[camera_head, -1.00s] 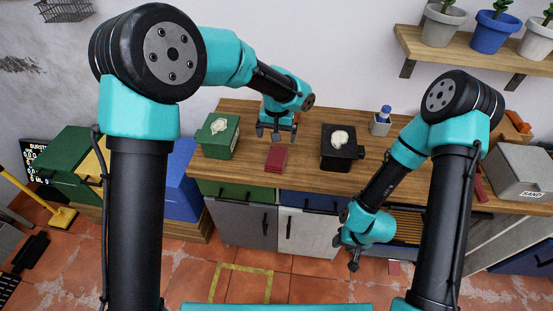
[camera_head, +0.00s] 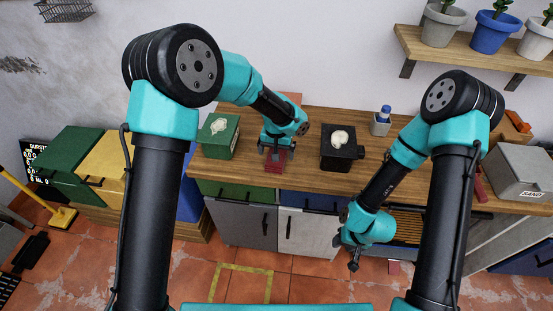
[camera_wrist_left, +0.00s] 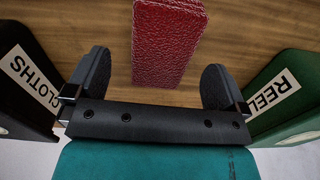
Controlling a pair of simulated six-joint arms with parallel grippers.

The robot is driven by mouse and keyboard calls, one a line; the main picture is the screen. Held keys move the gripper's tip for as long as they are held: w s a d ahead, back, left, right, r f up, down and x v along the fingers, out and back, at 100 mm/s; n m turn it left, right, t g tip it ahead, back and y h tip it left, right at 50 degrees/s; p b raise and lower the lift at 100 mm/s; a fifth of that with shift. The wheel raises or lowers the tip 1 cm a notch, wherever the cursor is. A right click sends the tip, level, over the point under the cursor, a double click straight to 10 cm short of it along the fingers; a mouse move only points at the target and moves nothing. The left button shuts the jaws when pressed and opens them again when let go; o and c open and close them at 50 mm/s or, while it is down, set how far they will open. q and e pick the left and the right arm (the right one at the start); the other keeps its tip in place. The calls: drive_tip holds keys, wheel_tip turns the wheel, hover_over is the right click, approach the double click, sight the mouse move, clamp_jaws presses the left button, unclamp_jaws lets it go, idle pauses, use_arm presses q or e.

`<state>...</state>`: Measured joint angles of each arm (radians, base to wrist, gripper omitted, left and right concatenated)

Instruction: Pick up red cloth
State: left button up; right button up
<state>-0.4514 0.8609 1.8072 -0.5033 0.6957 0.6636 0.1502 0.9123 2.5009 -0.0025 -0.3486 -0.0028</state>
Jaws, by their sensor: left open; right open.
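The red cloth (camera_head: 275,168) is a folded, textured red block lying on the wooden worktop. My left gripper (camera_head: 276,154) is just above it and hides part of it. In the left wrist view the cloth (camera_wrist_left: 168,45) shows between the two spread fingers (camera_wrist_left: 155,82), with a gap on either side; they are not closed on it. Whether the fingertips reach down beside the cloth I cannot tell. My right gripper (camera_head: 354,264) hangs open and empty in front of the worktop, low at centre right.
A black box (camera_head: 337,162) right of the cloth is labelled "CLOTHS" in the wrist view (camera_wrist_left: 20,95). A green box (camera_head: 218,143) to the left carries a partly visible "REEL" label (camera_wrist_left: 285,100). A blue-capped bottle (camera_head: 381,122) stands behind right. The worktop front is bare.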

use_arm(q)
drive_tip(key=shift+f, duration=1.95)
drive_tip(key=shift+c, duration=0.4)
drive_tip(key=c, duration=0.9)
drive_tip(key=shift+r, duration=0.1)
drive_tip(key=shift+c, duration=0.2)
drive_tip(key=shift+r, duration=1.45)
drive_tip(key=shift+s+r, duration=0.2)
drive_tip(key=shift+r, duration=0.1)
drive_tip(key=s+r, duration=0.1)
drive_tip(key=s, duration=1.4)
drive_tip(key=shift+s+r, duration=0.15)
drive_tip(key=shift+s, duration=0.15)
